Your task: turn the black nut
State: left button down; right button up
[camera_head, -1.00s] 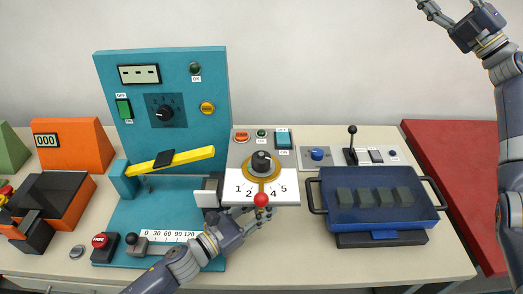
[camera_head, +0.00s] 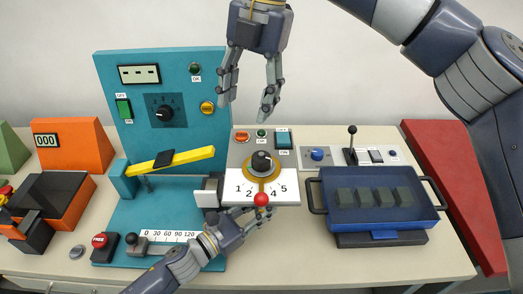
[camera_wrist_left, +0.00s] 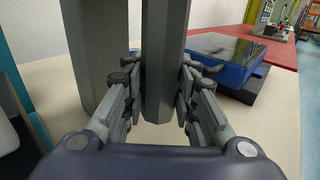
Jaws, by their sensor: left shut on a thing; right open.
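A black round nut-like knob (camera_head: 262,161) stands on a gold ring on the grey panel, above a white plate with numbers. A gold pointer runs down from it to a red ball (camera_head: 261,199). My right gripper (camera_head: 245,108) is open and empty, pointing down above and slightly left of the knob, apart from it. My left gripper (camera_head: 248,214) is at the white plate's lower edge, beside the red ball. The left wrist view shows it closed on a grey post (camera_wrist_left: 163,60); how this post joins the pointer is unclear.
A teal panel (camera_head: 215,70) with a black dial and a yellow bar (camera_head: 185,157) stands left of my right gripper. A blue box (camera_head: 435,208) is right of the white plate. A red board (camera_head: 455,180) lies at the right. Some clear table shows in front.

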aim_at(262, 156)
jog(key=f+h, duration=0.1)
jog(key=f, duration=0.3)
jog(key=d+f+m, duration=0.1)
jog(key=f, duration=0.3)
jog(key=d+f+h, duration=0.1)
jog(key=f, duration=0.3)
jog(key=shift+s+d+f+h, duration=0.2)
jog(key=shift+s+f+h, duration=0.1)
jog(key=shift+s+f, duration=0.1)
jog(key=c, duration=1.1)
